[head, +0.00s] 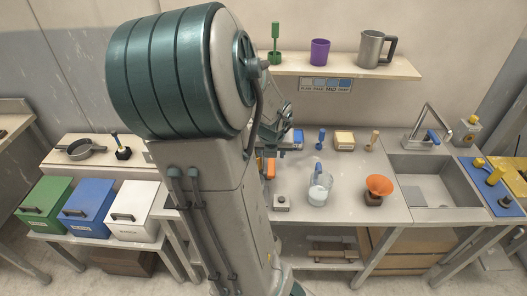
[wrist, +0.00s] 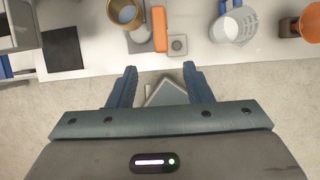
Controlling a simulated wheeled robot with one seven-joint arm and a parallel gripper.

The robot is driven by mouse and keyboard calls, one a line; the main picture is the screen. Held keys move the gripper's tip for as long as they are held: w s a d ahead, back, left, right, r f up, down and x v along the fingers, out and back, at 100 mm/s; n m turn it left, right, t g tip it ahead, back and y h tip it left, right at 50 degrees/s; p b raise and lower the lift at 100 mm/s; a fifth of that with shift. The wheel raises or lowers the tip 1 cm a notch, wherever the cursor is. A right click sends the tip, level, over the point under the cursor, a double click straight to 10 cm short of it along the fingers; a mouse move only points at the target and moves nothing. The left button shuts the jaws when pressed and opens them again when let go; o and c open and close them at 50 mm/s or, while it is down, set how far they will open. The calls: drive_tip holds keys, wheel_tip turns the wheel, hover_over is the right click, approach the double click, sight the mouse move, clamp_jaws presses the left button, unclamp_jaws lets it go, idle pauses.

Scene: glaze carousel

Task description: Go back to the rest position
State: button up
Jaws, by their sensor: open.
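My gripper (wrist: 158,88) shows in the wrist view with its two blue fingers spread apart and nothing between them. It points down over the floor, just off the front edge of the worktop (wrist: 215,59). Near the fingers in the wrist view are an orange block (wrist: 159,30), a small grey square piece (wrist: 178,44) and a white jug (wrist: 234,26), all on the worktop and apart from the gripper.
A brass-rimmed round container (wrist: 126,13) and an orange funnel (head: 379,185) stand on the worktop. A sink (head: 433,180) is at the right. Green, blue and white lidded bins (head: 133,207) stand at the left. A shelf (head: 340,66) holds a purple cup (head: 320,52) and metal pitcher (head: 371,48).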

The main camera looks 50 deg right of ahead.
drive_tip(key=shift+s+r, duration=0.1)
drive_tip(key=shift+r, duration=0.15)
drive_tip(key=shift+a+f, duration=0.1)
drive_tip(key=shift+a, duration=0.05)
idle(0.4)
drive_tip(key=w+a+n+t+y+b, duration=0.1)
drive_tip(key=w+a+n+y+b, duration=0.1)
drive_tip(key=a+n, duration=0.75)
drive_tip(key=w+a+n+y+b, duration=0.1)
drive_tip(key=w+a+n+y, duration=0.15)
drive_tip(key=a+n, duration=0.7)
drive_tip(key=s+a+r+n+b, duration=0.1)
drive_tip(key=s+a+n, duration=0.3)
drive_tip(key=n, duration=0.9)
drive_tip(key=s+a+r+n+b, duration=0.2)
drive_tip(key=a+n, duration=0.6)
drive_tip(key=n, duration=0.6)
drive_tip(key=shift+s+a+h, duration=0.35)
drive_tip(key=shift+s+h, duration=0.1)
drive_tip(key=shift+s, duration=0.4)
